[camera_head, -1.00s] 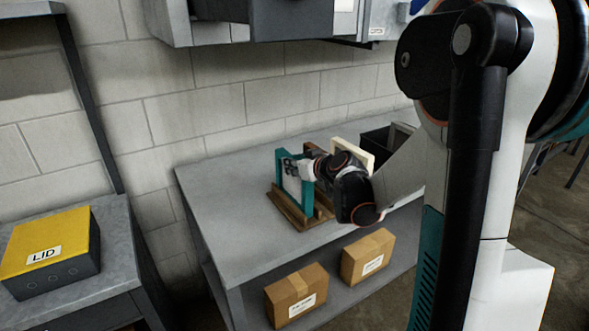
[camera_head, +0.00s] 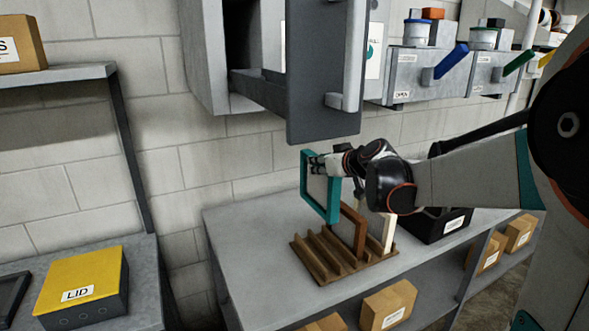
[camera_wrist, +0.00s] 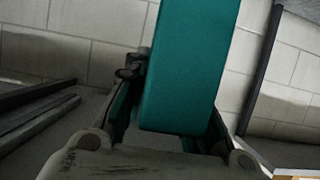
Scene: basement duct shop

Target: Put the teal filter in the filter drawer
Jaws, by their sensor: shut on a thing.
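The teal filter (camera_head: 318,193) is a square teal frame with a grey panel. It hangs upright above the slotted wooden rack, apart from it. My gripper (camera_head: 320,165) is shut on its upper right edge; in the wrist view a broad teal side of the filter (camera_wrist: 185,70) stands between the fingers (camera_wrist: 175,122). The filter drawer (camera_head: 312,85) is pulled out of the grey wall unit above, its dark front with an upright handle facing the room. The drawer front is above the filter. The drawer's inside is mostly hidden.
The wooden rack (camera_head: 325,262) on the grey bench holds a brown-framed filter (camera_head: 352,232) and a cream one (camera_head: 389,232). A black bin (camera_head: 440,226) stands right of it. Valve boxes with coloured levers (camera_head: 450,62) line the wall. A yellow LID box (camera_head: 80,280) is at left.

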